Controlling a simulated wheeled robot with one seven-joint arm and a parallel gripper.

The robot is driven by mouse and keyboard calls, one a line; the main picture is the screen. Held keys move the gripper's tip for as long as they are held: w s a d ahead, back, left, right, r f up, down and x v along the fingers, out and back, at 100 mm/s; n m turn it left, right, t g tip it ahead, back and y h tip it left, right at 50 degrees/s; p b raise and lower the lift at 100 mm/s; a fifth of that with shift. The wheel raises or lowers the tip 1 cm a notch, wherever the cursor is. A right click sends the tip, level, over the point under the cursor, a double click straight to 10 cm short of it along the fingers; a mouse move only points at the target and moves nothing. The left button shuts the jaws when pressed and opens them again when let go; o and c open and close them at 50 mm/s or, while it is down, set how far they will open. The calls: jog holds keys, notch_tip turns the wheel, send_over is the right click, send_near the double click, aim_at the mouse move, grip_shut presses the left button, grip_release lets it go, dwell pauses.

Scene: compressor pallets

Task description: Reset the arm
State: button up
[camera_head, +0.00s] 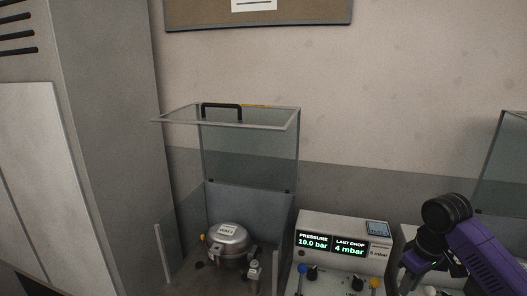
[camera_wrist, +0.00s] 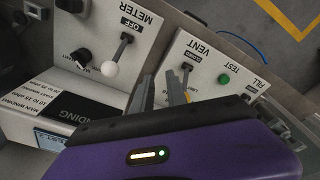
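My arm, purple with black joints, shows at the right edge in the head view, bent over the panels. My gripper hangs below it, partly cut off and dark there. In the wrist view, grey finger shapes of my gripper (camera_wrist: 178,88) stick out past the purple wrist housing, over the vent panel. I see nothing held between them, but their opening is unclear.
A clear-walled box with a raised lid (camera_head: 228,118) holds a metal compressor (camera_head: 229,240). A pressure unit (camera_head: 342,246) reads 10.0 bar, last drop 4 mbar. The wrist view shows a white lever knob (camera_wrist: 110,68) and green button (camera_wrist: 224,79). A cabinet (camera_head: 110,130) stands left.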

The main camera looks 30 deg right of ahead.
jog(key=w+r+t+h, duration=0.1)
jog(key=w+r+t, duration=0.3)
jog(key=w, duration=0.3)
jog(key=w+r+t+h, duration=0.1)
jog(key=w+r+t, duration=0.3)
jog(key=w, duration=0.3)
jog(key=w+a+r+m+t+h, duration=0.1)
jog(key=w+a+r+m+t, duration=0.2)
jog(key=a, duration=0.4)
jog(key=w+a+r+m+t+h, duration=0.1)
jog(key=w+a+r+t+h, duration=0.1)
jog(key=a+r+t, duration=0.4)
jog(key=s+a+f+n+g+y, duration=0.1)
jog(key=s+a+f+n, duration=0.1)
jog(key=s+a+f, duration=0.3)
jog(key=s+a+f+n+g+y+b, duration=0.1)
jog(key=s+a+f, duration=0.4)
jog(key=s+a, duration=0.8)
jog(key=s+a+f+n+g+y, duration=0.1)
jog(key=s+a+f+n+y, duration=0.2)
jog(key=s, duration=1.6)
jog(key=a+f, duration=0.2)
jog(key=a, duration=0.3)
jog(key=shift+s+a+f, duration=0.25)
jog(key=shift+a+f, duration=0.1)
jog(key=shift+a, duration=0.05)
